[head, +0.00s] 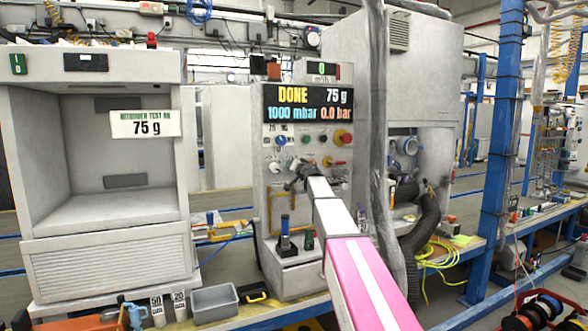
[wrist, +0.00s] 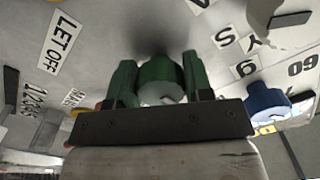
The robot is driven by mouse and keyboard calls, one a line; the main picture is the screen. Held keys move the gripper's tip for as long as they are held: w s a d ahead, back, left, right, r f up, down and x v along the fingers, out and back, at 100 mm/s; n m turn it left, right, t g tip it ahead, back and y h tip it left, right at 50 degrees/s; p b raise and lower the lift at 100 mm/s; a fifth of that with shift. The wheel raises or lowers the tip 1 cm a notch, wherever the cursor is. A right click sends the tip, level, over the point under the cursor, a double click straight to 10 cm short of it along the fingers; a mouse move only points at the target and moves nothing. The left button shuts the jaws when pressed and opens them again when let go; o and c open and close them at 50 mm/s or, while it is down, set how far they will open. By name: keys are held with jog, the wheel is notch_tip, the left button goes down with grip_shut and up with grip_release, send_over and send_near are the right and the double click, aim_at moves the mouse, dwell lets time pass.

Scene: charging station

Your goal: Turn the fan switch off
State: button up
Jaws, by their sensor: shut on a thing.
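The control panel (head: 277,170) of the charging station stands in the middle of the head view, under a display reading DONE, 75 g, 1000 mbar and 0.0 bar. My gripper (head: 303,173) is at the panel's face, and its fingers are too small there to make out. In the wrist view my gripper (wrist: 160,72) has one finger on each side of a green knob (wrist: 160,88) and is shut on it. The knob's turn position is unclear. No fan label is readable, so I cannot tell whether this knob is the fan switch.
A blue knob (wrist: 268,103) sits close to the right of my gripper in the wrist view. A red button (head: 344,138) is at the panel's upper right. A grey vertical hose (head: 377,120) runs beside my arm. A grey bin (head: 215,302) stands at the lower left.

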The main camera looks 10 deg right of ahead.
jog(key=o, duration=0.9)
jog(key=shift+s, duration=0.1)
jog(key=v, duration=1)
jog(key=shift+s, duration=0.35)
jog(key=shift+d, duration=0.1)
jog(key=s+a+f+n+g, duration=0.1)
jog(key=s+f+g, duration=0.45)
jog(key=f, duration=0.95)
jog(key=s+a+f+n+g, duration=0.25)
jog(key=s+f, duration=0.65)
jog(key=f, duration=0.5)
jog(key=s+d+f+g+h, duration=0.2)
jog(key=s+f+g, duration=0.2)
jog(key=s+f, duration=0.6)
jog(key=s+d+f+g+h, duration=0.3)
jog(key=s+f+g, duration=0.2)
jog(key=s+f, duration=0.5)
jog(key=s, duration=0.5)
jog(key=shift+d+f+h, duration=0.3)
jog(key=shift+f, duration=0.1)
